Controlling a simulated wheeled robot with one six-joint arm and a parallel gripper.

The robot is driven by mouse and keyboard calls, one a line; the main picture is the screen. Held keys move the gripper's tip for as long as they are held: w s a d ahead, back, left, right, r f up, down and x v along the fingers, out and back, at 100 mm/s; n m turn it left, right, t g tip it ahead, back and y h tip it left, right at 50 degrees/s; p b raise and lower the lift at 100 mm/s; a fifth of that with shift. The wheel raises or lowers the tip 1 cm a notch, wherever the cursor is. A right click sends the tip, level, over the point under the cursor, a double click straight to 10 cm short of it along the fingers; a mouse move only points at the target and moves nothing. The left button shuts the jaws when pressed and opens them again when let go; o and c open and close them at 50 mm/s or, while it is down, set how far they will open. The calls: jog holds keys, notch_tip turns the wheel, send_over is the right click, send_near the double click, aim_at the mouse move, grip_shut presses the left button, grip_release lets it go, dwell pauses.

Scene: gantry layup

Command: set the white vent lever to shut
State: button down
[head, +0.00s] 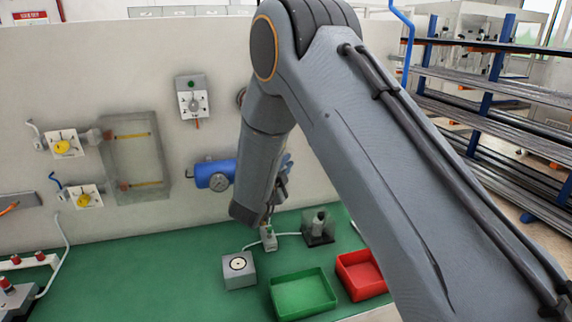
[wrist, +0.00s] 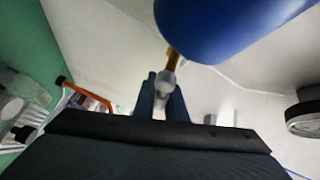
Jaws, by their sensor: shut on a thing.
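The blue tank (head: 203,174) with a round gauge is mounted on the pale wall in the head view, and its right part is hidden behind my arm. In the wrist view the blue tank (wrist: 235,25) fills the top, with a brass stem coming off its lower side. A small whitish piece (wrist: 166,80), which looks like the vent lever, sits at the end of that stem. My gripper (wrist: 163,92) is shut on it, with a dark finger on each side. The lever's angle is hard to read. In the head view the lever is hidden by my arm.
An orange-handled part (wrist: 90,94) is at left in the wrist view, and a dark round fitting (wrist: 305,115) at right. Below on the green bench stand a green tray (head: 303,294), a red tray (head: 362,275) and a grey box (head: 239,270).

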jog(key=a+r+n+t+y+b, duration=0.2)
jog(key=n+t+y+b, duration=0.2)
jog(key=n, duration=0.5)
jog(key=s+a+r+n+t+y+b, duration=0.1)
jog(key=a+r+n+t+y+b, duration=0.2)
jog(key=n+b, duration=0.5)
jog(key=shift+s+a+n+t+y, duration=0.15)
jog(key=shift+s+n+t+y, duration=0.2)
jog(key=shift+n+t, duration=0.2)
jog(key=c, duration=1.8)
grip_release()
